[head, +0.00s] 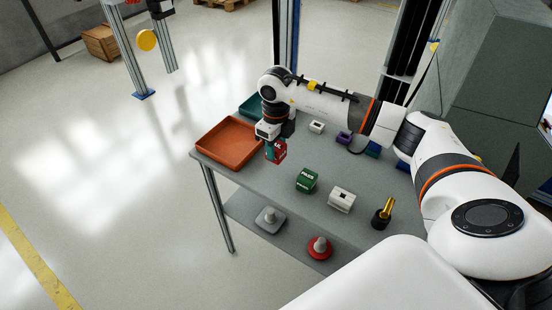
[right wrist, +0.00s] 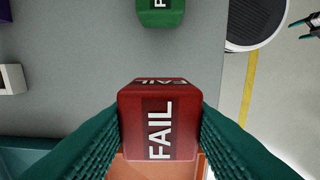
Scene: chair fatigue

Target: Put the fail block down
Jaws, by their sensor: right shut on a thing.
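A teal tray (head: 247,105) stands behind the orange-red one. On the grey table are a green block (head: 306,181), a white slotted block (head: 341,199) and a black holder with a yellow piece (head: 382,215). Grey and red knobbed pieces (head: 269,219) (head: 319,248) lie nearer.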

